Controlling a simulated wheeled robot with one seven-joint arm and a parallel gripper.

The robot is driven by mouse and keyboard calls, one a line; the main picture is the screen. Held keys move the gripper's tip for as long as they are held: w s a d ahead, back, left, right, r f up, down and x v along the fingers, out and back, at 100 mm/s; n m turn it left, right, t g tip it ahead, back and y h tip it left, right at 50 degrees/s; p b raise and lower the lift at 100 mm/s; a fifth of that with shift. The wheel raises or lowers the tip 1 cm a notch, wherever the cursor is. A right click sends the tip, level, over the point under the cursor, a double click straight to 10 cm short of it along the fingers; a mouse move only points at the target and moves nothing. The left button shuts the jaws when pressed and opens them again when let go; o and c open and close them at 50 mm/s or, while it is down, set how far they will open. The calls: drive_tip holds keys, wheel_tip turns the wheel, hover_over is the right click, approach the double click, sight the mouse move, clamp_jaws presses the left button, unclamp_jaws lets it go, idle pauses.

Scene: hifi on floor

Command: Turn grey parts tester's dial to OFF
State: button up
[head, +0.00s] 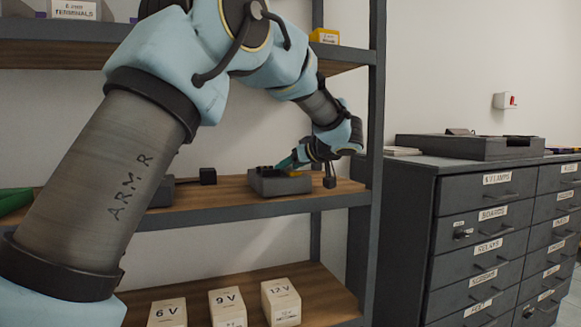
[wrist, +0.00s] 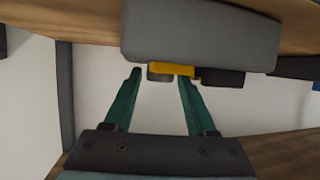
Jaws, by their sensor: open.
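The grey parts tester (head: 280,185) sits on the wooden middle shelf, near its right end. In the wrist view, which looks upside down, the tester (wrist: 200,35) shows as a grey box with small parts along its top. A short grey knob (wrist: 158,76), which looks like the dial, lies between my fingertips, beside a yellow part (wrist: 178,69) and a black block (wrist: 222,78). My gripper (head: 289,164) is just above the tester, its teal fingers (wrist: 159,78) open and apart on either side of the knob. I cannot read the dial's setting or any OFF mark.
A small black block (head: 208,176) and another dark grey box (head: 161,193), partly behind my arm, share the shelf. A dark shelf post (head: 374,120) stands close right of my gripper. White voltage boxes (head: 228,306) are below. A drawer cabinet (head: 480,240) stands at right.

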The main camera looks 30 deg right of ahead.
clamp_jaws()
idle(0.4)
drive_tip(key=shift+r+n+y+p, duration=0.2)
drive_tip(key=shift+n+y+p, duration=0.1)
drive_tip(key=shift+p, duration=0.95)
drive_tip(key=shift+d+r+p, duration=0.1)
drive_tip(key=shift+p, duration=0.65)
drive_tip(key=n+y+p, duration=0.1)
drive_tip(key=p, duration=0.1)
drive_tip(key=n+y+p, duration=0.1)
drive_tip(key=p, duration=0.2)
drive_tip(key=shift+d+r+g, duration=0.15)
drive_tip(key=shift+g, duration=0.15)
drive_tip(key=n+y+p, duration=0.1)
drive_tip(key=p, duration=0.1)
drive_tip(key=n+g+y+p, duration=0.1)
drive_tip(key=p, duration=0.1)
drive_tip(key=y+p, duration=0.1)
drive_tip(key=p, duration=0.2)
drive_tip(key=shift+w+d+f+n, duration=0.2)
drive_tip(key=shift+d+n, duration=0.05)
drive_tip(key=shift+n, duration=0.15)
drive_tip(key=n+y+p, duration=0.1)
drive_tip(key=n+g+y+p, duration=0.1)
drive_tip(key=p, duration=0.1)
drive_tip(key=shift+w+d+f+g, duration=0.1)
drive_tip(key=shift+d+f+g, duration=0.1)
drive_tip(key=shift+g, duration=0.1)
drive_tip(key=shift+f, duration=0.1)
